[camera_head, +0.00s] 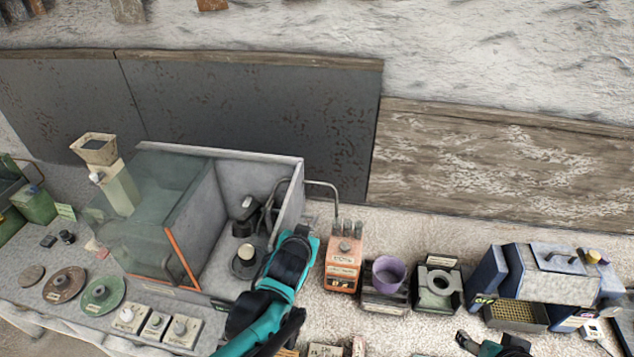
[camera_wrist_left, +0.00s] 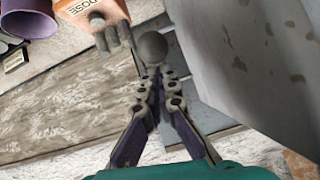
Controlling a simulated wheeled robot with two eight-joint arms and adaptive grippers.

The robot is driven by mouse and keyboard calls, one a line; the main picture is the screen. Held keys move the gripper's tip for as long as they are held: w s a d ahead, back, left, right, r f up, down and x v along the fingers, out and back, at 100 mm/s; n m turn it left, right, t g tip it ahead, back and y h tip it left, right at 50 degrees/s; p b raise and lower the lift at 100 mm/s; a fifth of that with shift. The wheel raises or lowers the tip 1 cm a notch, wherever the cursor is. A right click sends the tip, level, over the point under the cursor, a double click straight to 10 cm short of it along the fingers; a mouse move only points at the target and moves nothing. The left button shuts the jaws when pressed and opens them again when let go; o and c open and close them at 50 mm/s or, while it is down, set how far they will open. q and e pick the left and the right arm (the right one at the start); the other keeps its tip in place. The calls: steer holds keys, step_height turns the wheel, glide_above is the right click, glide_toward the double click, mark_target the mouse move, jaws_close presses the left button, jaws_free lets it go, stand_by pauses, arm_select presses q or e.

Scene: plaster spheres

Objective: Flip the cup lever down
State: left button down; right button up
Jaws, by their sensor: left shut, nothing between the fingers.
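My left gripper (camera_wrist_left: 155,78) is shut and empty in the left wrist view. A grey round knob (camera_wrist_left: 152,48) shows just past its fingertips; I cannot tell whether they touch. In the head view my left arm reaches up beside the open-fronted grey box (camera_head: 228,188), and its fingers are hidden there. A dark lever-like mechanism (camera_head: 244,208) stands inside this box, above a small cup-like piece (camera_head: 245,252). I cannot tell which part is the cup lever. My right gripper (camera_head: 495,346) shows only partly at the bottom edge; its jaws are unclear.
An orange dose box (camera_head: 343,268) with grey posts stands right of my left arm, close by in the wrist view (camera_wrist_left: 85,35). A purple cup (camera_head: 388,273) stands beside it. A bent metal rod (camera_head: 325,185) rises behind. Knobs (camera_head: 155,323) line the front left.

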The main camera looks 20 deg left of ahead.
arm_select(q)
steer(key=s+d+f+t+b, duration=0.1)
steer(key=s+f+b, duration=0.4)
steer(key=f+b, duration=0.3)
steer(key=shift+d+f, duration=0.2)
steer(key=shift+f, duration=1)
arm_select(e)
step_height(320, 180, down, 10)
steer(key=shift+s+r, duration=0.15)
steer(key=shift+s, duration=0.1)
steer(key=shift+d, duration=0.1)
